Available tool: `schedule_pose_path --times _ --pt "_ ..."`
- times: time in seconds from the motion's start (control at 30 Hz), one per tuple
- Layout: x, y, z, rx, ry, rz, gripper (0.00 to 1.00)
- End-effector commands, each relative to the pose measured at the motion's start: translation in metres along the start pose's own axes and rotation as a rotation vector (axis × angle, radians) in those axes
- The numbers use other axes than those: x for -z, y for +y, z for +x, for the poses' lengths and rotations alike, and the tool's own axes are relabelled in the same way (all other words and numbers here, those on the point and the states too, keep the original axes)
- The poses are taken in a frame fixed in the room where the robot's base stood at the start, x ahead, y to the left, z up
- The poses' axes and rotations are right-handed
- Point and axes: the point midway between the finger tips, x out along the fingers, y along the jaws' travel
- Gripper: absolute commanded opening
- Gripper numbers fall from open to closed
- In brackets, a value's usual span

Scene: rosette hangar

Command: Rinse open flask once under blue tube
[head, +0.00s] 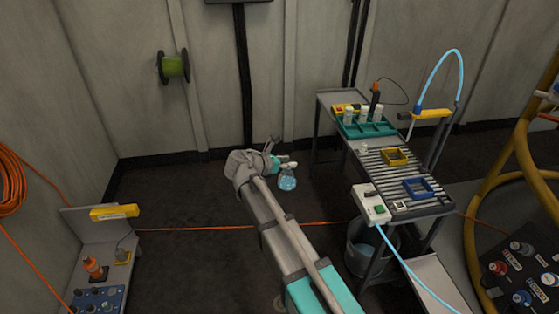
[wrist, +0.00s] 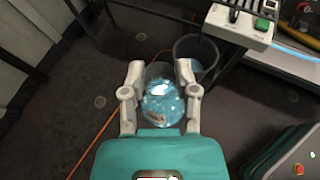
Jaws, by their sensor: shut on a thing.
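A round glass flask (head: 288,181) with a bluish look hangs in my gripper (head: 282,165), over the open floor left of the bench. In the wrist view the flask (wrist: 160,104) sits between the two fingers of my gripper (wrist: 160,74), which are shut on it. Bright reflections hide whether the blue is liquid or glass, and I cannot see clearly into its mouth. The light blue tube (head: 437,72) arches above the bench's right rear and runs to a yellow holder (head: 432,113), with a pale end pointing down. The flask is well apart from the tube.
A bench with a slatted top (head: 376,158) carries a teal rack (head: 366,127) with white bottles, a yellow frame (head: 394,156) and a blue frame (head: 418,187). A white switch box (head: 371,204) is on its front edge. A bucket (head: 357,258) stands below. An orange cable (head: 190,229) crosses the floor.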

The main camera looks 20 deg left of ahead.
Motion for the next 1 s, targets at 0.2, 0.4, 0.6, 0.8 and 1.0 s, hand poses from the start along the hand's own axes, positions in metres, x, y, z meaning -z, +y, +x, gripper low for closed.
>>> schedule_pose_path --times 0.2,0.4,0.6,0.8,1.0 --pt "-0.008 0.010 0.018 -0.001 0.000 0.000 0.00" --pt "-0.009 0.029 0.021 -0.002 0.000 -0.001 0.00" --pt "-0.003 0.040 0.007 -0.002 0.000 -0.001 0.00" --pt "0.004 0.032 -0.009 -0.002 0.000 -0.001 0.00" --pt "0.006 0.014 -0.016 -0.001 0.000 0.000 0.00"
